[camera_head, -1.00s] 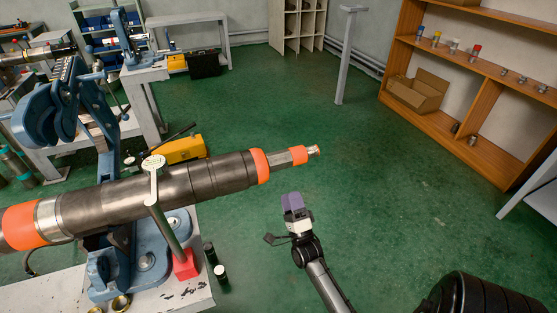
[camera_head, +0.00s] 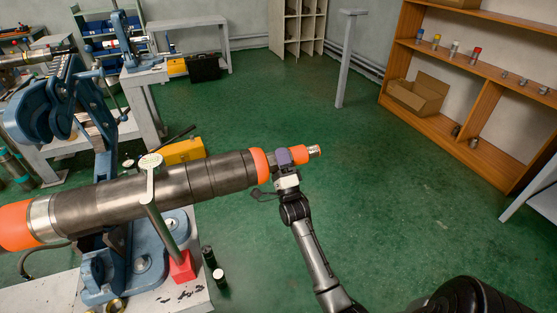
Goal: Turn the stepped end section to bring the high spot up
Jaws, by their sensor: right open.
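A long dark metal pipe tool (camera_head: 180,183) with orange bands lies across the blue pipe vise (camera_head: 145,260) at the left. The high spot cannot be made out. My left gripper is not in view.
An orange shelf unit (camera_head: 487,100) stands at the right. The green floor between is clear.

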